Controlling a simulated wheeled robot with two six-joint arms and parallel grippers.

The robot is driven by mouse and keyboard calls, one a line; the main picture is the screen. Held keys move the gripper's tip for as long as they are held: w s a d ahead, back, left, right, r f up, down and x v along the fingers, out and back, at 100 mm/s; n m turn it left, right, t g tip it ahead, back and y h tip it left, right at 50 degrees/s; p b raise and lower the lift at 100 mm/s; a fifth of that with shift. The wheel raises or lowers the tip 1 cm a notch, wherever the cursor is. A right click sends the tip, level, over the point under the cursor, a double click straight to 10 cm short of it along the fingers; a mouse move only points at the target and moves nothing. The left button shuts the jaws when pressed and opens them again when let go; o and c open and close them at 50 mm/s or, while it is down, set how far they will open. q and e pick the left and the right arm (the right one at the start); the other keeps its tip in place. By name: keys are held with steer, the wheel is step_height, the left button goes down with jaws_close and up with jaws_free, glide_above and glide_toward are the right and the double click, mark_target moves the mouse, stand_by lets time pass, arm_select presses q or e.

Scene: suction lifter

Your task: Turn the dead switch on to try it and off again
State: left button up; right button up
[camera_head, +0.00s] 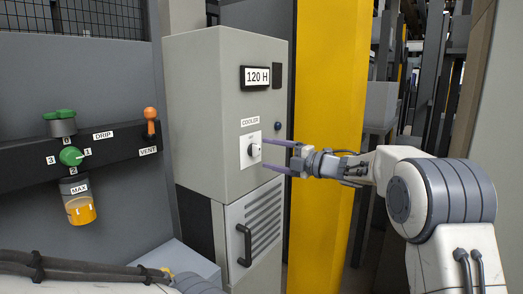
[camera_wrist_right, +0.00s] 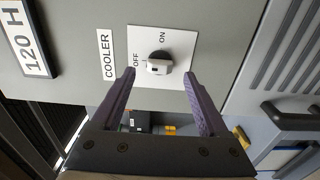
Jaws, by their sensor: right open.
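The dead switch is a dark rotary knob (camera_head: 255,149) on a white plate on the front of the grey cooler cabinet (camera_head: 215,100). In the right wrist view the knob (camera_wrist_right: 159,62) has a pale front and sits by the OFF and ON marks; I cannot tell for sure which one it points to. My right gripper (camera_head: 265,155) is open, its two purple fingers reaching in from the right, one above and one below the knob's height. In the wrist view the fingertips (camera_wrist_right: 158,75) stand either side of the knob, with no visible contact. My left gripper is not in view.
A "120 H" display (camera_head: 257,77) and a small dark round button (camera_head: 277,126) are on the cabinet. A vented door with a black handle (camera_head: 245,245) is below. A yellow post (camera_head: 325,90) stands right. A green valve knob (camera_head: 70,156) and an orange vent lever (camera_head: 151,115) are left.

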mark_target(260, 152)
steer(key=shift+p+x, duration=0.3)
steer(key=shift+x, duration=1.6)
